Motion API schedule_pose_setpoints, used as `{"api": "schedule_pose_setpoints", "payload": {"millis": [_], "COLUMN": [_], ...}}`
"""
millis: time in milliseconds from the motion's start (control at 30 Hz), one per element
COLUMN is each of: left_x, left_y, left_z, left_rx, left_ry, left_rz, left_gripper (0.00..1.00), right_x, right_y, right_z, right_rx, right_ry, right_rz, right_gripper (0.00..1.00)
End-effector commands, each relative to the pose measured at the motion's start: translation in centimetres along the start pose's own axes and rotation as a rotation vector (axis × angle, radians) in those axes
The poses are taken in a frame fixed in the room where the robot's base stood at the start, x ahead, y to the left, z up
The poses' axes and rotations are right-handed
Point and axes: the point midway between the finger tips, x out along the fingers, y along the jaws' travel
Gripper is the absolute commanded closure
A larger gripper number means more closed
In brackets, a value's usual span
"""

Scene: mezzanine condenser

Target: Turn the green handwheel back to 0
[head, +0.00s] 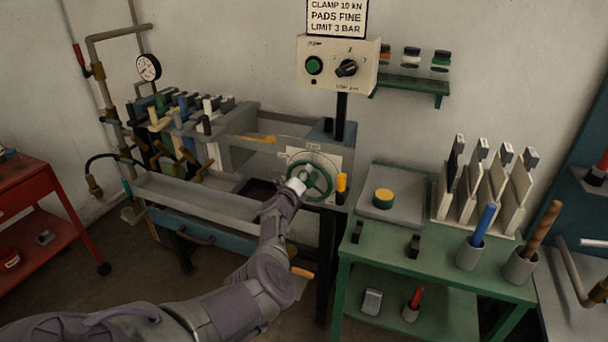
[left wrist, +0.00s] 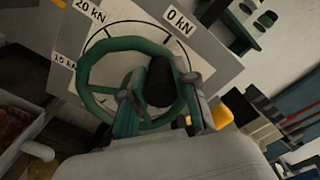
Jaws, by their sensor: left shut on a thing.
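The green handwheel (head: 330,183) is mounted on a pale dial plate at the right end of the clamp bench. In the left wrist view, the handwheel's rim (left wrist: 84,82) and spokes show in front of the dial plate (left wrist: 222,62). Labels 0 kN and 20 kN are readable there; a third label at left is small. My left gripper (head: 297,185) is at the wheel's lower left in the head view. In the left wrist view, my left gripper (left wrist: 160,104) is shut around the wheel's black handle (left wrist: 160,82). Its far end is partly hidden. My right gripper is not in view.
A control box (head: 338,66) stands on a post above the wheel. A green table (head: 440,262) with holders is at right, a red cart (head: 35,190) at left. Upright plates crowd the bench's back left.

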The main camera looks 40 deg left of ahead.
Motion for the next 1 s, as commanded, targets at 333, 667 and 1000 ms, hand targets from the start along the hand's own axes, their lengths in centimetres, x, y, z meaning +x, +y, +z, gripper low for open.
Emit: {"api": "schedule_pose_setpoints", "payload": {"millis": [333,667,1000], "left_x": [0.0,-0.5,-4.6], "left_y": [0.1,0.2,0.2], "left_z": [-0.1,-0.1,-0.2], "left_rx": [0.001,0.005,0.006], "left_ry": [0.001,0.001,0.0], "left_rz": [0.002,0.003,0.003], "left_gripper": [0.46,0.46,0.46], "right_x": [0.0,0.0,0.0], "right_y": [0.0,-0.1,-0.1], "right_z": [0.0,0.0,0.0], "right_rx": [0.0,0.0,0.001], "right_ry": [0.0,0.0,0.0], "right_rz": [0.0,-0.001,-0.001], "right_gripper": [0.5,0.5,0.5]}}
